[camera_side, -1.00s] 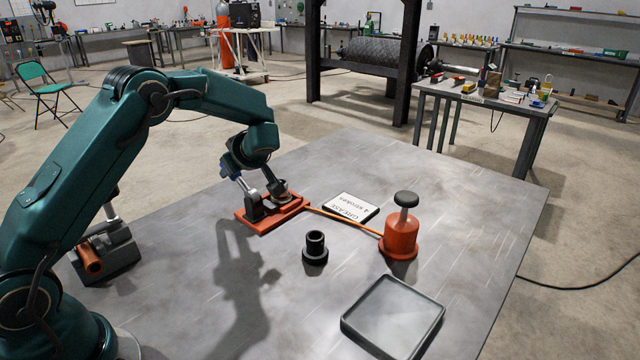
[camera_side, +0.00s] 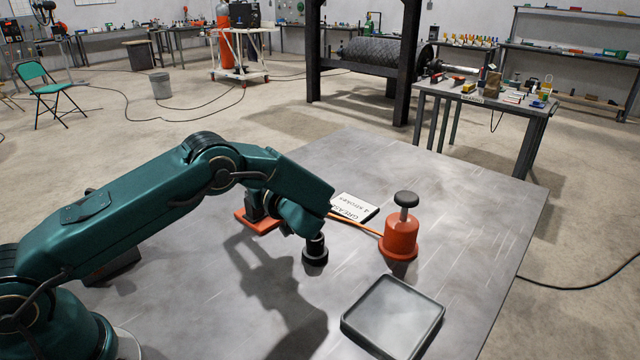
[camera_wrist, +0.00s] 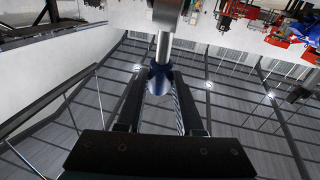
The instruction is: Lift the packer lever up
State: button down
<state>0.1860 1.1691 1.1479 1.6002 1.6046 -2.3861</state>
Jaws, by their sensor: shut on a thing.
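The bearing packer stands on its red base plate (camera_side: 256,222), with its dark housing (camera_side: 254,204) partly behind my arm in the side view. In the wrist view, a steel lever rod (camera_wrist: 163,48) with a blue grip (camera_wrist: 159,80) comes down from the top edge. My gripper (camera_wrist: 160,76) has its two dark fingers on either side of the blue grip and is shut on it. In the side view, my forearm and wrist hide the fingers and the lever, so the lever's angle does not show there.
A black flanged collar (camera_side: 315,252) stands just below my wrist. The red grease pump (camera_side: 400,238), its orange hose (camera_side: 355,226) and a lettered card (camera_side: 352,207) lie to the right. A grey tray (camera_side: 393,347) sits in front. The table's right side is mostly clear.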

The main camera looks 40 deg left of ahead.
jog(key=shift+d, duration=0.1)
dwell(0.4)
jog(key=c, duration=0.6)
grip_release()
jog(key=shift+o, duration=0.2)
notch_tip(320, 180, up, 7)
jog(key=d, duration=0.3)
jog(key=shift+s+f, duration=0.15)
jog(key=shift+s, duration=0.1)
jog(key=shift+a, duration=0.1)
